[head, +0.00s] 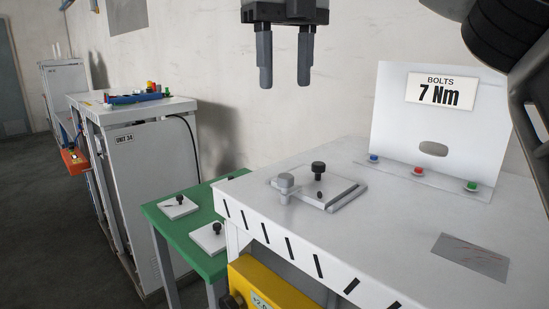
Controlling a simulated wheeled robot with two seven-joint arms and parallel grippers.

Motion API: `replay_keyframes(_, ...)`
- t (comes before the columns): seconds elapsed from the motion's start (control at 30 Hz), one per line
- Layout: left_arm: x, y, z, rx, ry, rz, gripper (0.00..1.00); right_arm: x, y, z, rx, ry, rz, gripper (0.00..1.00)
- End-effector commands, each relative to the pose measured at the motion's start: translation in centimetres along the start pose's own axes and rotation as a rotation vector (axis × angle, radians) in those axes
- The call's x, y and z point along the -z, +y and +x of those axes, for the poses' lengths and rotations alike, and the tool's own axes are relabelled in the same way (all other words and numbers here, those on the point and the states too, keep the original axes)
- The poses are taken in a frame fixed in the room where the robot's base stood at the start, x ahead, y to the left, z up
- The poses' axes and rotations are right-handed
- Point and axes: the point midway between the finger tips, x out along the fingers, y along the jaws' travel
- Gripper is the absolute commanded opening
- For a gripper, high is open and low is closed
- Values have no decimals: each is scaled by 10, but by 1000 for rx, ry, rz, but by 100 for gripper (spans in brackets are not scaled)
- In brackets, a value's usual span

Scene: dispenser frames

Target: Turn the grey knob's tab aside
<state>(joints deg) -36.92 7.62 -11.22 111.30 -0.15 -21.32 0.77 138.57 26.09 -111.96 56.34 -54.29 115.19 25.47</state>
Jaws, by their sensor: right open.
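The grey knob (286,181) stands at the left corner of a square light plate (325,183) on the white bench top. Which way its tab points is too small to tell. A black knob (318,168) stands upright on the plate, to the right of the grey one. A grey bar (347,196) lies along the plate's right side. My right gripper (284,82) hangs fingers down at the top centre, open and empty, well above the plate and apart from it.
A white panel (390,110) labelled "BOLTS 7 Nm" stands at the bench's back right, with blue, red and green buttons before it. A grey patch (470,257) lies at the front right. A lower green table (185,235) with two small knobbed plates stands left.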

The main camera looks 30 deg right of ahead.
Motion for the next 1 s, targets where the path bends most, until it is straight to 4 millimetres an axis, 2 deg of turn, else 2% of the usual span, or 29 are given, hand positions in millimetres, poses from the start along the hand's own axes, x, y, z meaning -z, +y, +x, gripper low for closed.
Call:
replay_keyframes(0.17,-11,2,-2,-4,-25,-3,36,0,-1,25,-4,2,-2,46)
replay_keyframes(0.63,-2,2,1,-4,-3,-1,36,0,0,117,-3,1,0,46)
replay_keyframes(0.83,0,2,0,-4,-1,-1,36,0,-1,141,0,-2,3,46)
replay_keyframes(1.0,0,2,0,-4,-2,-1,36,0,0,149,-1,-5,3,46)
